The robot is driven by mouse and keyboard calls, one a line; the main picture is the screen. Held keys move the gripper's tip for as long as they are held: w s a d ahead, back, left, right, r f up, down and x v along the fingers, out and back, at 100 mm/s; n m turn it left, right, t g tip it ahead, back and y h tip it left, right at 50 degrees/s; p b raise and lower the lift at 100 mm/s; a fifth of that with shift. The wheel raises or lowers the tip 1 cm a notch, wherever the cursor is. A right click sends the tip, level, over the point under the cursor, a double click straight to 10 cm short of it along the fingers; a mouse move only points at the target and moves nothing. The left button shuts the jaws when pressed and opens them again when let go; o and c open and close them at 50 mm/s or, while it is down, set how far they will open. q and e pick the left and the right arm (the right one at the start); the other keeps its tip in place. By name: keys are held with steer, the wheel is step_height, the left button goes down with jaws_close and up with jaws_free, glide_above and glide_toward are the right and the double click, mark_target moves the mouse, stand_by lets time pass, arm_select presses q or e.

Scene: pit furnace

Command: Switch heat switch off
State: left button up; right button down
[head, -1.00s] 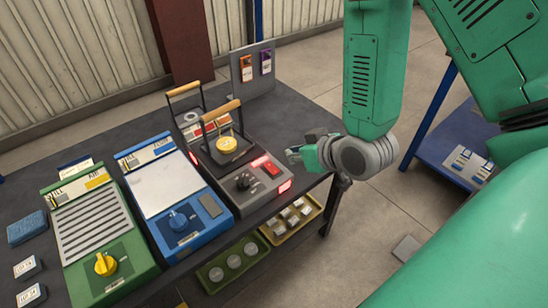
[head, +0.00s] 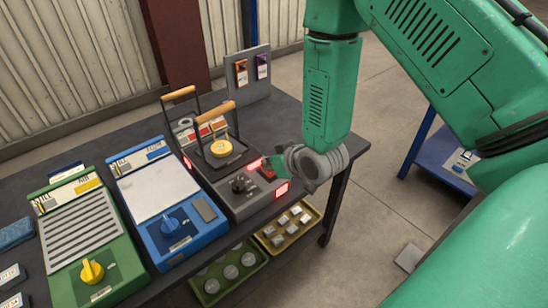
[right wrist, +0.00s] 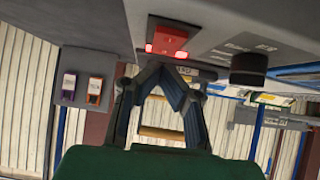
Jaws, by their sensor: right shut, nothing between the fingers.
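The grey furnace unit (head: 233,202) stands on the dark table. The red heat switch (head: 265,171) sits on its sloped front panel, partly hidden by my right gripper, beside a black knob (head: 241,184). In the right wrist view the red switch (right wrist: 171,36) shows on the panel just beyond the fingertips, with a glowing red strip at its edge. My right gripper (head: 270,165) is shut and empty, close to the switch; I cannot tell whether it touches. It also shows in the right wrist view (right wrist: 161,70). My left gripper is out of view.
A blue unit (head: 167,205) and a green unit (head: 85,240) stand to the left. A wooden-handled lid frame (head: 214,112) rises behind the panel. A board with two tags (head: 247,75) stands at the back. Trays (head: 286,228) lie below the tabletop.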

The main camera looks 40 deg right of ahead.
steer(key=shift+w+f, duration=0.1)
steer(key=shift+f, duration=0.7)
steer(key=shift+s+f, duration=0.1)
steer(key=shift+s, duration=0.85)
